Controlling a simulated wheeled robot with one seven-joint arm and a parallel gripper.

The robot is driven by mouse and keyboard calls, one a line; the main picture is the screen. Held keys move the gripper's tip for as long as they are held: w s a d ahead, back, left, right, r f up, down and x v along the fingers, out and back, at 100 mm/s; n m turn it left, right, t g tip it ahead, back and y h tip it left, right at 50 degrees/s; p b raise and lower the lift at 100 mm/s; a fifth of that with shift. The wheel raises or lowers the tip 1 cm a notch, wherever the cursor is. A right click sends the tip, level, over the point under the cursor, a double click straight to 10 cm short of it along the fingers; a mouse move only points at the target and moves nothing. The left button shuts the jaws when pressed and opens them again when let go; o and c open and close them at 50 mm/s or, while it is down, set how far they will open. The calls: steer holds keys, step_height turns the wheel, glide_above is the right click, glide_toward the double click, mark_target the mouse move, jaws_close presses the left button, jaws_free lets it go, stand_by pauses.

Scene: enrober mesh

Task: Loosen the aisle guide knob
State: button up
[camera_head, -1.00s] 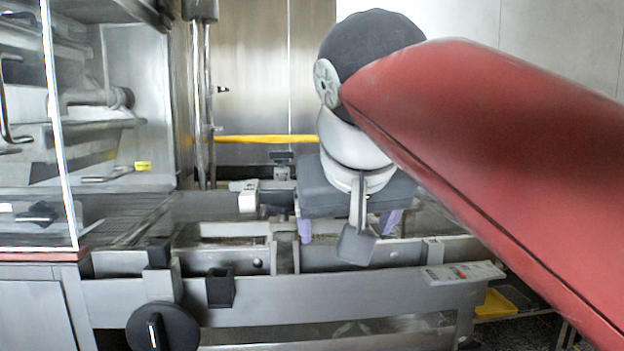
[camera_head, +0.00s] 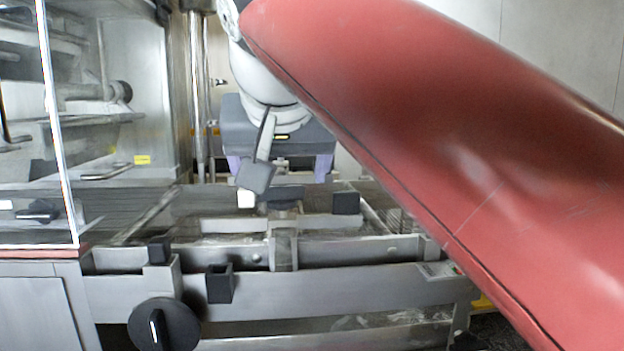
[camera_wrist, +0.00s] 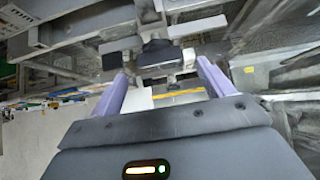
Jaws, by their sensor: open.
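My gripper (camera_head: 278,168) has two purple fingers, apart and empty, above the conveyor's crossbar assembly. In the wrist view my gripper (camera_wrist: 161,72) points at a dark knob (camera_wrist: 158,48) on a metal bracket, which lies just beyond the fingertips and roughly between them. In the head view a dark knob (camera_head: 284,193) shows below the fingers, partly covered; no contact is visible. A dark block (camera_head: 345,203) stands right of it and a white-ended piece (camera_head: 246,199) left. No label tells me which knob is the aisle guide one.
A metal front rail (camera_head: 350,290) runs across the machine, with a large round black knob (camera_head: 165,325) and black blocks (camera_head: 220,285) at its left. A clear panel edge (camera_head: 55,120) stands at far left. My red arm link covers much of the right side.

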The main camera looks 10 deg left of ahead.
mark_target(281, 186)
steer(key=shift+x, duration=1.7)
steer(key=shift+c, duration=0.3)
steer(key=c, duration=0.9)
